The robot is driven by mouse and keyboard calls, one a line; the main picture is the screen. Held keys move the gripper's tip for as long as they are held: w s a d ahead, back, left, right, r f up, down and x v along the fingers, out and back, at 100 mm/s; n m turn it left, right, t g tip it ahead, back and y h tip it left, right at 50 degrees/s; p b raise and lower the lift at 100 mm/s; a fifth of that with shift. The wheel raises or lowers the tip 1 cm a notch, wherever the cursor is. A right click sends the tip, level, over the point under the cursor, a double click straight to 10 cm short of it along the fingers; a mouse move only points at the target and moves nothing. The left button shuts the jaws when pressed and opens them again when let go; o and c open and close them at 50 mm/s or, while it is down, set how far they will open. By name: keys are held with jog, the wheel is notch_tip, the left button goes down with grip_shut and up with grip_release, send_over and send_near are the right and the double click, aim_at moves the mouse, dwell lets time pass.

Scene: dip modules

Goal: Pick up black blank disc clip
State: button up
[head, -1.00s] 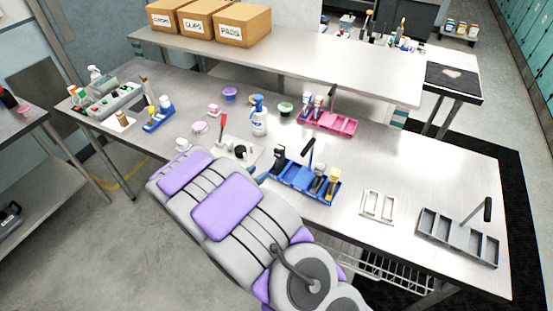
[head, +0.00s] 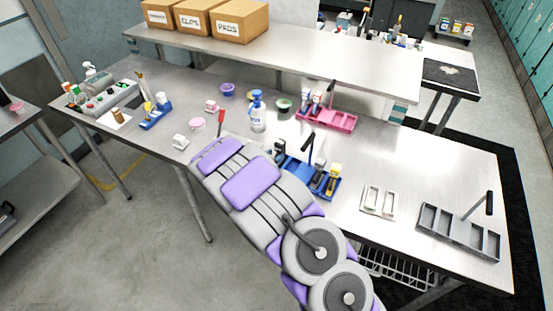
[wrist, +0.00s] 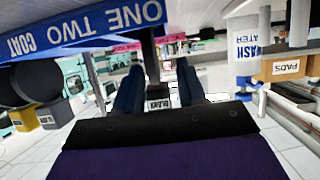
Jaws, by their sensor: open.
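In the wrist view a small dark piece with a "BLANK" label (wrist: 158,104) shows between the fingers of my gripper (wrist: 160,88). It appears to be the black blank disc clip. The two dark blue fingers are apart, one on each side of it in the picture. I cannot tell its distance or whether they touch it. In the head view my arm covers the place where the clip and my gripper would be.
The blue tray (head: 292,180) with bottles stands right of my arm; its "ONE TWO COAT" side (wrist: 85,30) fills the wrist view's upper left. A spray bottle (head: 257,113) stands behind my arm. The pink tray (head: 330,121) is farther back. The grey tray (head: 458,234) is at right.

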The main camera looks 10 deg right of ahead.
aim_at(279, 153)
jog(key=x, duration=0.5)
jog(key=shift+s+d+b, duration=0.2)
jog(key=shift+d+b, duration=0.1)
jog(key=shift+d, duration=0.2)
jog(key=shift+a, duration=0.35)
jog(key=shift+c, duration=0.4)
jog(key=shift+a, duration=0.2)
jog(key=c, duration=0.3)
jog(key=shift+d, duration=0.4)
grip_shut()
